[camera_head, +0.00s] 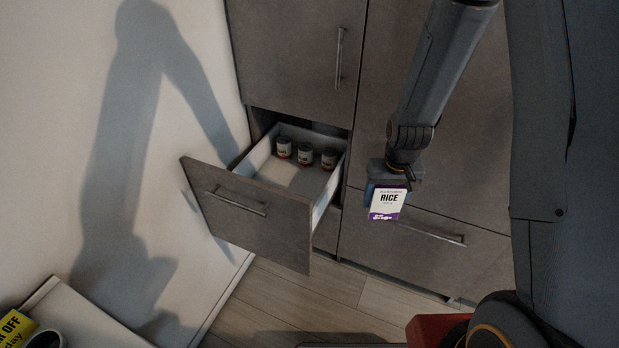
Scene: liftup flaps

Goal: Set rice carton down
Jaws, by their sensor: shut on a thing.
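The rice carton (388,202) is a white box with black "RICE" lettering and a purple lower edge. My gripper (386,183) is shut on it and holds it in the air, right of the open drawer and in front of the closed cabinet fronts. The fingers are mostly hidden at this angle. The open drawer (250,206) has a grey-brown front with a bar handle and white inside walls. The front part of the drawer floor shows bare.
A closed drawer (440,250) with a handle lies below my gripper. A tall cabinet door (300,50) is above the open drawer. A white wall (60,150) stands at left. A white surface (80,315) with a yellow sign (14,328) is at lower left. The wooden floor (300,295) is clear.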

